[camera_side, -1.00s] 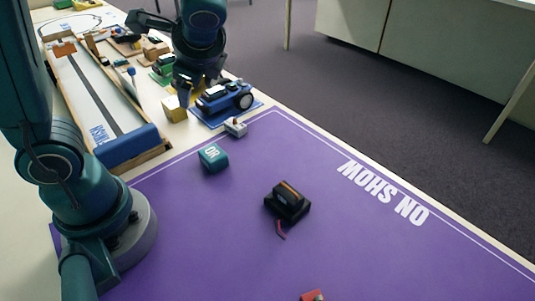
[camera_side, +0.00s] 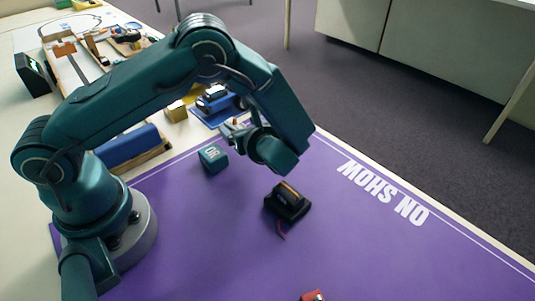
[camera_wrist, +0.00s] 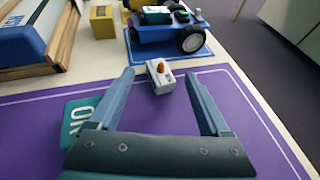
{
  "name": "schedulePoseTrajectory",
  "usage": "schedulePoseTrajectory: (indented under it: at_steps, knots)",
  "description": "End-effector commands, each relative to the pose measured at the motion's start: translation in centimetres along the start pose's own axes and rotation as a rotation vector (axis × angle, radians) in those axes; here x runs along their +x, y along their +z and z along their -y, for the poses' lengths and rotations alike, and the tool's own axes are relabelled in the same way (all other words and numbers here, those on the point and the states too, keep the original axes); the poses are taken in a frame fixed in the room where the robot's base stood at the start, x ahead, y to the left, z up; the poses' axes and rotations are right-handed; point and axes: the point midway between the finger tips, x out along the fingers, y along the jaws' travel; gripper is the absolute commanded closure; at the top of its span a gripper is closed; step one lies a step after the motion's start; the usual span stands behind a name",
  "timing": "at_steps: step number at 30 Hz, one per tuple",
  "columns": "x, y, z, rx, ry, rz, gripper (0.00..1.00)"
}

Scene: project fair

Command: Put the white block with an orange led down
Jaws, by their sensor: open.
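The white block with an orange LED (camera_wrist: 161,83) stands upright near the far edge of the purple mat, with its orange LED on top. In the wrist view it appears between the tips of my open gripper (camera_wrist: 160,74), toward their far end. I see no finger clearly touching it. In the side view my gripper reaches low over the far part of the mat and partly hides the block; only a bit around its orange LED shows.
The teal OR block (camera_side: 213,157) is close to my gripper, at the left in the wrist view. A blue wheeled car (camera_wrist: 168,27) stands just beyond the white block. A black module (camera_side: 287,202) with a red wire sits mid-mat. A yellow block (camera_wrist: 102,22) is beyond the mat.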

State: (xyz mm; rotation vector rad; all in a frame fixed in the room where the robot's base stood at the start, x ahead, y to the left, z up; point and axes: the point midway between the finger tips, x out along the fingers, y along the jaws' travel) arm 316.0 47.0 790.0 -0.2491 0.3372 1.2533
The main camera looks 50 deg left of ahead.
Motion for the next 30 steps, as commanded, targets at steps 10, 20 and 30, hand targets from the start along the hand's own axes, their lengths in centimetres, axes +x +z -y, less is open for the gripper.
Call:
schedulePoseTrajectory:
  at_steps: [10, 20, 30]
  knots:
    - [3.2, 0.0, -0.1, 0.000, 0.003, -0.002, 0.19]
    - [3.2, 0.0, -0.1, 0.000, 0.002, -0.002, 0.57]
    - [3.2, 0.0, -0.1, 0.000, 0.002, -0.003, 1.00]
